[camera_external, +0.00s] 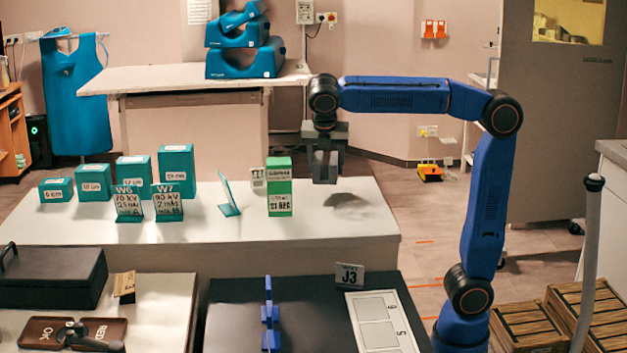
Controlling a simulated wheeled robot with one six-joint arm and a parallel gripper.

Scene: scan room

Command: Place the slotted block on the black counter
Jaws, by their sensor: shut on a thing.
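My gripper (325,150) hangs pointing down above the right part of the white table, just right of a green box. It is shut on a grey block (326,172), which looks like the slotted block. The fingers and the block are similar in grey, so its slots are hard to make out. The block is held clear of the table, with a dark shadow below and to its right. The black counter (315,300) is in the front centre, nearer the camera than the white table.
The white table (200,235) holds the green box (279,187), teal boxes and signs. Wooden crates (532,325) stand right.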

